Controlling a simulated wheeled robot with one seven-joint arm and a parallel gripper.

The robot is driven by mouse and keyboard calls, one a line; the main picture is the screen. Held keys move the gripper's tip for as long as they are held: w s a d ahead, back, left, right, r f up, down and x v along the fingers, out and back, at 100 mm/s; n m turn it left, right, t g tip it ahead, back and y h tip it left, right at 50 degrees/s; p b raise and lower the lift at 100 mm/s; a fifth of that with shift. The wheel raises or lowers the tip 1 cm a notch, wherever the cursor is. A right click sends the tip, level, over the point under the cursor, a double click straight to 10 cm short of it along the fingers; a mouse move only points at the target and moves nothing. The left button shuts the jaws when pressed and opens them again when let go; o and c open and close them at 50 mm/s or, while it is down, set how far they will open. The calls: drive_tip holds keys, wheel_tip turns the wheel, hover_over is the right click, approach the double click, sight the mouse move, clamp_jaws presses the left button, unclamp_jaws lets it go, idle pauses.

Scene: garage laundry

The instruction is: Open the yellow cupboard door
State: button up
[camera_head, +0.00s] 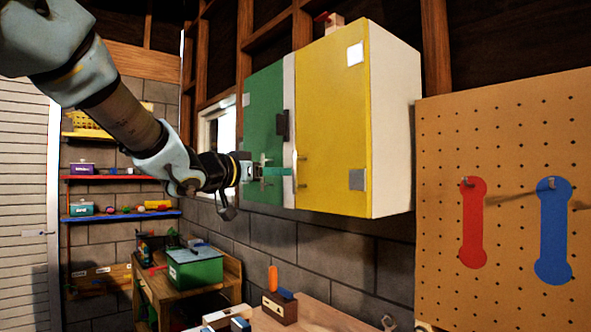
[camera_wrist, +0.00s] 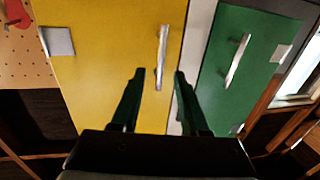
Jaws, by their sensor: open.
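The yellow cupboard door (camera_head: 331,118) is shut, on the right of the wall cupboard. It fills the left and middle of the wrist view (camera_wrist: 105,60). Its upright silver handle (camera_wrist: 161,57) is near its edge beside the green door. My gripper (camera_head: 276,170) is in front of the cupboard, its fingers pointing at the doors. In the wrist view my gripper (camera_wrist: 159,73) is open and empty. The handle shows between and beyond the two dark green fingertips. I cannot tell how much depth is left between fingertips and handle.
The shut green door (camera_head: 263,105) with its own handle (camera_wrist: 238,60) is beside the yellow one, past a white strip. A pegboard (camera_head: 505,130) with red and blue tools is at the right. A workbench (camera_head: 325,318) stands below.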

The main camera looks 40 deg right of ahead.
sight(295, 172)
drive_tip(key=d, duration=0.2)
drive_tip(key=d+p, duration=0.1)
drive_tip(key=d, duration=0.2)
drive_tip(key=w+d+p, duration=0.1)
drive_tip(key=d, duration=0.1)
drive_tip(key=shift+d, duration=0.25)
drive_tip(key=shift+c, duration=0.2)
clamp_jaws()
idle(1.0)
